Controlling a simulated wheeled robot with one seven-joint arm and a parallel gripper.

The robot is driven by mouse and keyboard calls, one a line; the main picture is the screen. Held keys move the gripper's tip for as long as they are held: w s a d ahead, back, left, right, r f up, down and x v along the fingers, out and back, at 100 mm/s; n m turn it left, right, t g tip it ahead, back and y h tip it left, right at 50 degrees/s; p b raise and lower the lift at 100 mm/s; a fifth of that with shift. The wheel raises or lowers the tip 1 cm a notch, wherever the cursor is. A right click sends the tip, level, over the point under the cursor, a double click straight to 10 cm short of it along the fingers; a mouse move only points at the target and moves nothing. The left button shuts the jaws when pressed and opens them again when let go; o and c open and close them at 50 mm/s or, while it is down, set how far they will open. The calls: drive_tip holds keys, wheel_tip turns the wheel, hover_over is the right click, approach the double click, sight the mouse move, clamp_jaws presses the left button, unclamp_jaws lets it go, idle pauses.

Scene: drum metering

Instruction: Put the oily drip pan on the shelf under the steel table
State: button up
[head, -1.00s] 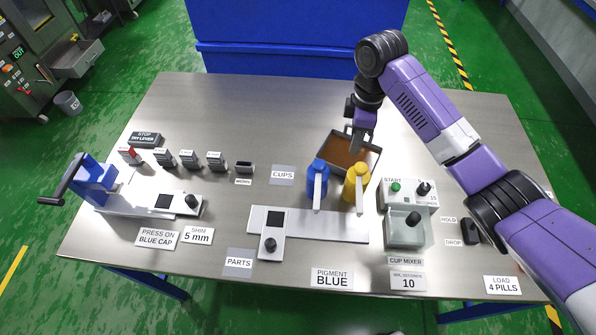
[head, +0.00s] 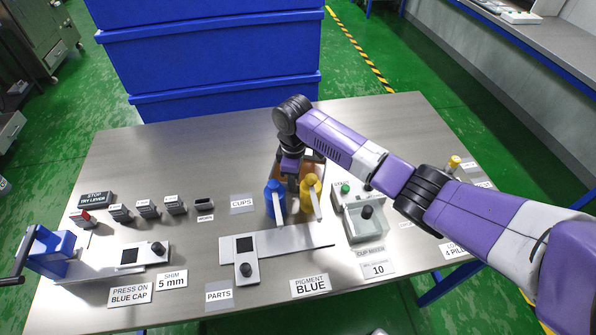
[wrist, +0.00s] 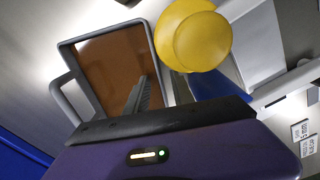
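The drip pan is a square grey-rimmed tray with a brown, oily-looking inside; it shows in the wrist view (wrist: 108,62) with a looped handle on its left. In the head view the pan (head: 314,164) is mostly hidden behind my arm and the bottles on the steel table (head: 395,120). My gripper (head: 292,184) points down at the pan. In the wrist view my gripper (wrist: 143,95) shows one ridged finger over the pan's inside near its right wall. The other finger is hidden, so I cannot tell whether it holds the wall. The shelf under the table is not visible.
A blue bottle (head: 275,200) and a yellow bottle (head: 311,192) stand close in front of the pan. The cup mixer (head: 364,222) is to their right. A blue lever press (head: 50,252) stands at left. Blue bins (head: 210,60) rise behind the table. The table's back left is clear.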

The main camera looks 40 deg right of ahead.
drive_tip(key=shift+f, duration=0.5)
clamp_jaws()
drive_tip(key=shift+d+r, duration=0.1)
idle(1.0)
